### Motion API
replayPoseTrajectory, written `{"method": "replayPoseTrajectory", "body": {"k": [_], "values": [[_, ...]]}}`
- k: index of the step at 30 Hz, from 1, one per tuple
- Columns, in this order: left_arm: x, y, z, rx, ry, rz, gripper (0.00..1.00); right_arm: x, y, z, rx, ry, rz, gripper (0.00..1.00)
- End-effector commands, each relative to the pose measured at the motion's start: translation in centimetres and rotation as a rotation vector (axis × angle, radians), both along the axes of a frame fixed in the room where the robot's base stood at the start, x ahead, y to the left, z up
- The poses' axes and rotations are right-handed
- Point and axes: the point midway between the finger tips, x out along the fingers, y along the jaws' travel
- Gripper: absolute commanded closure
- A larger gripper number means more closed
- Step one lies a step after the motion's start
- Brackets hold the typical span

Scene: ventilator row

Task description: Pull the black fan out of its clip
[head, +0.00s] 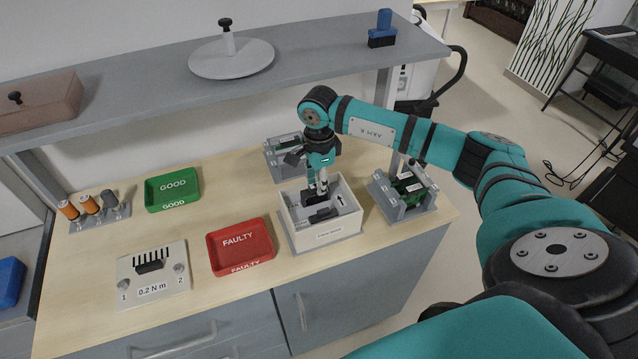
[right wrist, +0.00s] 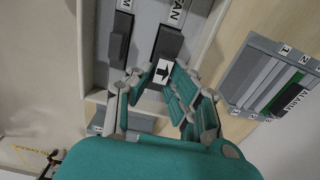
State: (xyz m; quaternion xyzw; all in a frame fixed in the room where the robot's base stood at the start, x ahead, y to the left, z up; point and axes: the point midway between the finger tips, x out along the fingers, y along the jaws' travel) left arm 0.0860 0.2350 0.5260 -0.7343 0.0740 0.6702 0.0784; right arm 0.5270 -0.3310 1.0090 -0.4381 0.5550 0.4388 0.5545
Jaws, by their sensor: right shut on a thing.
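The black fan (right wrist: 168,46) sits in an open white box, beside the label reading FAN. My right gripper (head: 322,188) reaches down into the box from above and is shut on the fan. Its fingers (right wrist: 160,84) are at the fan's near end in the right wrist view, and they partly hide it. The clip itself is too small or hidden to make out. The white box (head: 330,237) stands on the wooden bench. My left gripper is not in view.
A second black part (right wrist: 121,40) lies beside the fan in the box. A red FAULTY tray (head: 241,262) and a green GOOD tray (head: 172,207) are to the left. Grey fixtures (head: 407,212) stand to the right and behind. A grey shelf (head: 140,84) hangs above the bench.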

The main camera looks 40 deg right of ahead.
Motion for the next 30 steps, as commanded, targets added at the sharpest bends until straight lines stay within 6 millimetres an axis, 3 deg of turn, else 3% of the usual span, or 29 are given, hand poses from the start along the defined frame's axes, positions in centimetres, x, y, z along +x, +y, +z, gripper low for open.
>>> {"method": "replayPoseTrajectory", "body": {"k": [24, 30], "values": [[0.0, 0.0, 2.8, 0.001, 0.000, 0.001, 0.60, 0.1, 0.0, 5.1, 0.001, -0.002, 0.001, 1.00], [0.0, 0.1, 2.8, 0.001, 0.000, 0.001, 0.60, 0.0, 0.0, 5.3, 0.000, -0.001, 0.000, 1.00]]}}
